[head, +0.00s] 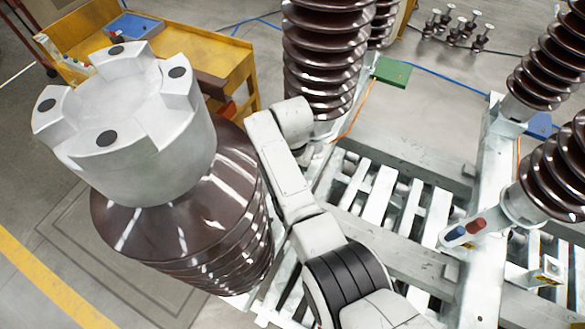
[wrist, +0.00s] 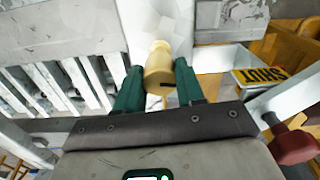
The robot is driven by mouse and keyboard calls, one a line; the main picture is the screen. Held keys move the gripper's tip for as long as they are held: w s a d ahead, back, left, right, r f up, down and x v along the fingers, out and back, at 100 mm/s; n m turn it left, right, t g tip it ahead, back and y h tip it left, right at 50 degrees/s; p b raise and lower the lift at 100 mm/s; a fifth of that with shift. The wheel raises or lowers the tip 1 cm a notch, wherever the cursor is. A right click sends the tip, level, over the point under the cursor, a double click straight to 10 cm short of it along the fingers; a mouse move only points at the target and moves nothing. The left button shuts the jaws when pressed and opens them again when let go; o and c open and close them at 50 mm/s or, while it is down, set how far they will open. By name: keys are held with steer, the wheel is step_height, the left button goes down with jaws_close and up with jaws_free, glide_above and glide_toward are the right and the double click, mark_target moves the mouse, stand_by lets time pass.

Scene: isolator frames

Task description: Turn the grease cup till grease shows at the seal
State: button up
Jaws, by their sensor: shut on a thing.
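The grease cup (wrist: 158,62) is a pale brass-coloured stepped knob, seen in the wrist view at top centre against a light grey metal post. My gripper (wrist: 159,78) has two green fingers, one on each side of the cup's wider near part, and is shut on it. A short dark mark shows on the cup between the fingers. I cannot make out the seal or any grease. In the head view my white arm reaches across the middle, and neither the gripper nor the cup can be made out there.
A yellow plate (wrist: 263,76) lettered SHUT is right of the cup, with a dark red knob (wrist: 293,143) below it. In the head view a large brown insulator (head: 185,225) stands left of my arm, a grey slatted frame (head: 400,185) right. A yellow cart (head: 215,60) is behind.

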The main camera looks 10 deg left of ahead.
steer(key=o, duration=1)
steer(key=shift+o, duration=0.2)
step_height(320, 180, up, 11)
steer(key=shift+f, duration=0.1)
